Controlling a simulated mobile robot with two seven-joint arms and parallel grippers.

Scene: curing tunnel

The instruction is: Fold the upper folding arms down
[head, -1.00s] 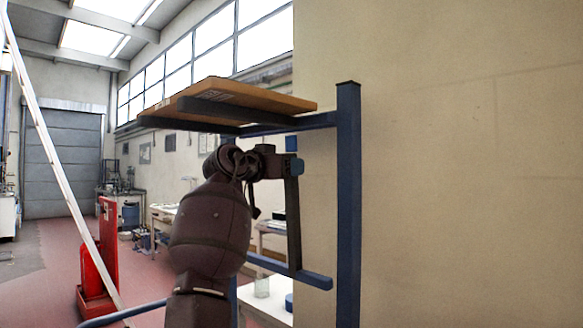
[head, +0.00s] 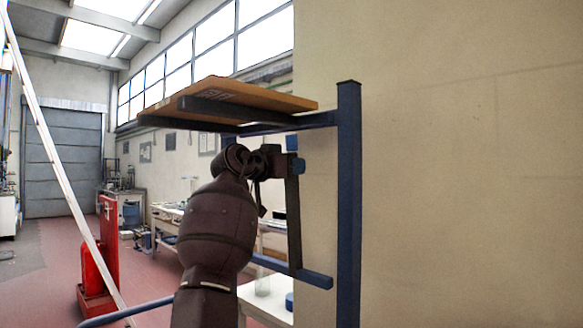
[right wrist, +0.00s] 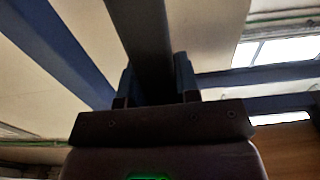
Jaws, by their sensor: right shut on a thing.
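A blue rack post (head: 348,200) stands in front of the wall, with blue crossbars running left from it. Two dark upper arms (head: 235,112) stick out level to the left, under a wooden board. A dark bar (head: 294,225) hangs nearly upright below the upper crossbar and reaches down to the lower crossbar (head: 300,274). My right gripper (head: 294,163) is shut on the top part of this bar. In the right wrist view the dark bar (right wrist: 150,45) runs between the two fingers. My left gripper is not in view.
The wall (head: 470,180) is close on the right. Worktables (head: 270,300) stand behind the rack. A red stand (head: 100,270) and a slanted white pole (head: 60,160) are on the left, with open floor around.

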